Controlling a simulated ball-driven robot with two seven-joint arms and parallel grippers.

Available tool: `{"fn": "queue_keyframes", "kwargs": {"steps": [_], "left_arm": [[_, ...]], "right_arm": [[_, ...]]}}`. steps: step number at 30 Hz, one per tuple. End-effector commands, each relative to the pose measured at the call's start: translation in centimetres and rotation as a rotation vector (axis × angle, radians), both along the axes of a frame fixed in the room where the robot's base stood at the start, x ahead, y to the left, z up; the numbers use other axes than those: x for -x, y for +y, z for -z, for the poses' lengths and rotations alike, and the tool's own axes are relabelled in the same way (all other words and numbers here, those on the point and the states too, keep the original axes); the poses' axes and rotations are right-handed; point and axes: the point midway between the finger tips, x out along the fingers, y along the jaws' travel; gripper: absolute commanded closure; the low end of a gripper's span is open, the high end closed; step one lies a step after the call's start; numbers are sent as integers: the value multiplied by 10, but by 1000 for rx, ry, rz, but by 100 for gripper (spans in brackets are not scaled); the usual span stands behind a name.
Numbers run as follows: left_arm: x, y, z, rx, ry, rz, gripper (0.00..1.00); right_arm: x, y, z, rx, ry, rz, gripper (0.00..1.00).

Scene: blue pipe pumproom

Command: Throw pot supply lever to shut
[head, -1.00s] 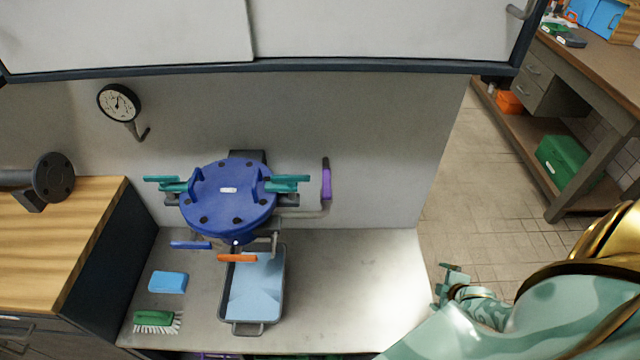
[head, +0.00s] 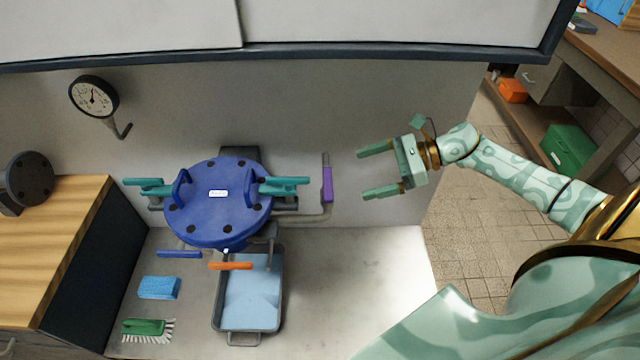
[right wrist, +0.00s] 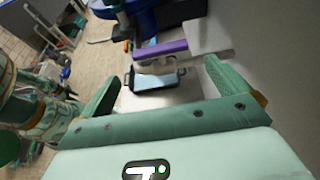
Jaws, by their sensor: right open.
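The blue pot (head: 217,222) with a bolted lid sits at the wall above the bench. A purple lever (head: 327,185) stands upright on a pipe at the pot's right side. It also shows between the fingers in the right wrist view (right wrist: 160,49). Teal handles (head: 285,186) are on both sides of the lid. A dark blue lever (head: 179,254) and an orange lever (head: 230,266) lie below the pot. Which lever is marked as pot supply cannot be read. My right gripper (head: 363,174) is open and empty, right of the purple lever and apart from it. My left gripper is not in view.
A pressure gauge (head: 93,97) is on the wall. The bench right of the tray is clear. A cabinet edge (head: 300,53) overhangs above.

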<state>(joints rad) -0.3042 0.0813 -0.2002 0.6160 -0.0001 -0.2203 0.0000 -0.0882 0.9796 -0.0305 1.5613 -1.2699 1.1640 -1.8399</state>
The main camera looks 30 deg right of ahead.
Motion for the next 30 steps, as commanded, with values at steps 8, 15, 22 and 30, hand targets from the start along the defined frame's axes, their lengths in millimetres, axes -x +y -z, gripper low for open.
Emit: {"fn": "queue_keyframes", "kwargs": {"steps": [8, 15, 22, 30], "left_arm": [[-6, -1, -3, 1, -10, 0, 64], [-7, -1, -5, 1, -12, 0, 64], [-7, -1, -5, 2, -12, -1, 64], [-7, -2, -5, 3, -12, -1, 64]], "right_arm": [[-36, 58, 25, -5, -3, 1, 0], [-54, 88, 42, -3, -1, 3, 0], [-59, 96, 46, -1, 0, 2, 0], [-59, 95, 46, -1, 1, 3, 25]]}}
